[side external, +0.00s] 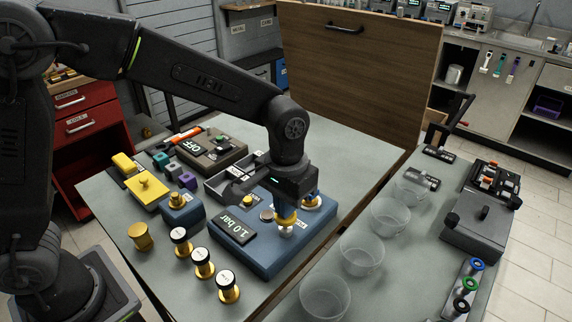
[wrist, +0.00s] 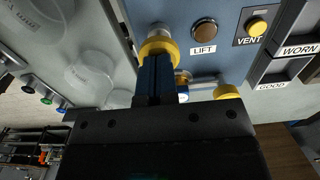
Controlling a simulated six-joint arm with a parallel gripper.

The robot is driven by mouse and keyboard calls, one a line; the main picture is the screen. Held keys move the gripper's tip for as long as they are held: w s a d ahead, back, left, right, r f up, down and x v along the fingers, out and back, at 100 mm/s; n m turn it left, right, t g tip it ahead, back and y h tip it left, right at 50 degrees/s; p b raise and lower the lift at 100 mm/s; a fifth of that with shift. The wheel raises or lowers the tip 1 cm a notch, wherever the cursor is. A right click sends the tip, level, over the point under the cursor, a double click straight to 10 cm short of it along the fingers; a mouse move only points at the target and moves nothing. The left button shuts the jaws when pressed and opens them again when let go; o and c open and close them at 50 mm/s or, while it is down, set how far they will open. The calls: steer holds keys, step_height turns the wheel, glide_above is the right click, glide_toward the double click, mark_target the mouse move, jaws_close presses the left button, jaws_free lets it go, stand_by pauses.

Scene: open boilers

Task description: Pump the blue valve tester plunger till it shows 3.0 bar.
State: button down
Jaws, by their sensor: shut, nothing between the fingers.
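The blue valve tester (side external: 268,252) stands on the bench, and its display (side external: 235,229) reads 1.0 bar. My gripper (side external: 288,207) is shut and empty, pointing down over the tester's right part. Its fingertips are at a yellow-collared fitting (side external: 286,219) with a pale base, which looks like the plunger; I cannot tell whether they touch it. In the wrist view the closed blue fingers (wrist: 155,72) cover part of the yellow collar (wrist: 158,46). A second yellow-topped fitting (side external: 312,203) sits behind. The LIFT button (wrist: 204,32) and yellow VENT button (wrist: 257,26) are uncovered.
A grey tray (side external: 222,191) marked GOOD and WORN adjoins the tester. Several brass valves (side external: 203,263) stand in front at left. Clear bowls (side external: 362,255) line the right bench. A wooden panel (side external: 345,75) rises behind.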

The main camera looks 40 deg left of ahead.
step_height(320, 180, up, 13)
stand_by(0.3)
steer(key=shift+f, duration=0.1)
stand_by(1.4)
step_height(320, 180, up, 2)
steer(key=shift+r, duration=0.25)
step_height(320, 180, down, 14)
steer(key=shift+f, duration=0.1)
stand_by(0.6)
